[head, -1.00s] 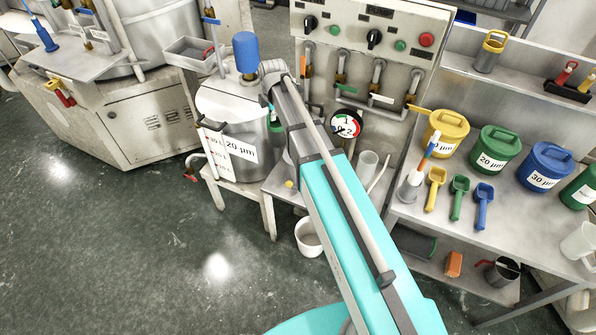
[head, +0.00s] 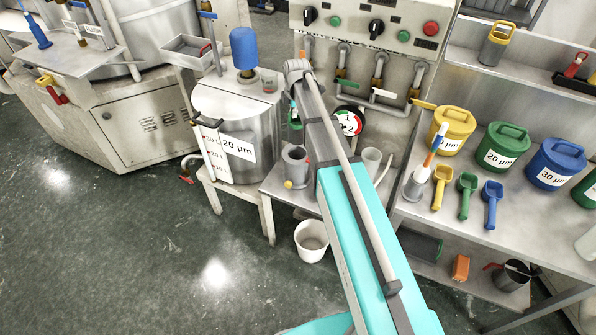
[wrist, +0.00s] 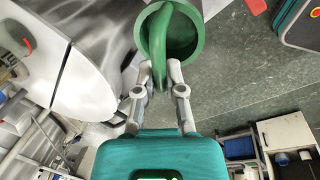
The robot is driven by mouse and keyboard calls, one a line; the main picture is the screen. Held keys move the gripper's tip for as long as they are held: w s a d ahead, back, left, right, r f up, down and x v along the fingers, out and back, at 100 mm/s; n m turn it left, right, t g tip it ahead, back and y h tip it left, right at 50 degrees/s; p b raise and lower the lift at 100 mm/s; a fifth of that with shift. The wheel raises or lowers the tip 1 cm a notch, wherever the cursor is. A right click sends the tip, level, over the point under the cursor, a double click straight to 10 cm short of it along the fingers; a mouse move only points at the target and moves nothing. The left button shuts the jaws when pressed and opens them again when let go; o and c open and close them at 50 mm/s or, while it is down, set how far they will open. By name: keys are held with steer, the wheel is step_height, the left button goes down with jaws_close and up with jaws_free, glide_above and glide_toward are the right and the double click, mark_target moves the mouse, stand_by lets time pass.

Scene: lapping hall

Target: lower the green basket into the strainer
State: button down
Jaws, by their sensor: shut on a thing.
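My gripper (wrist: 160,72) is shut on the upright handle of the green basket (wrist: 188,38), which shows as a round green rim at the top of the wrist view.
A steel tank (head: 258,125) marked 20 µm stands close left of the strainer. A round gauge (head: 349,122) and pipes are close behind on the right. Coloured pots fill the right-hand table (head: 405,205).

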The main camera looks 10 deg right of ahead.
mark_target(296, 126)
steer(key=shift+f, duration=0.15)
step_height(296, 126, down, 13)
steer(key=b, duration=1.3)
steer(key=shift+f, duration=0.1)
steer(key=shift+b, duration=0.35)
steer(key=shift+f+b, duration=2.15)
steer(key=shift+f, duration=0.25)
steer(key=c, duration=0.7)
jaws_free()
steer(key=shift+c, duration=0.2)
steer(key=shift+r, duration=0.25)
steer(key=r+p, duration=0.4)
steer(key=s+r+p, duration=0.1)
steer(key=r+p, duration=0.2)
steer(key=p, duration=0.1)
steer(key=s+r+p, duration=0.1)
steer(key=r+p, duration=0.2)
steer(key=r, duration=0.1)
steer(key=shift+s+d+r+p, duration=0.2)
steer(key=shift+r+p, duration=0.1)
steer(key=shift+p, duration=0.1)
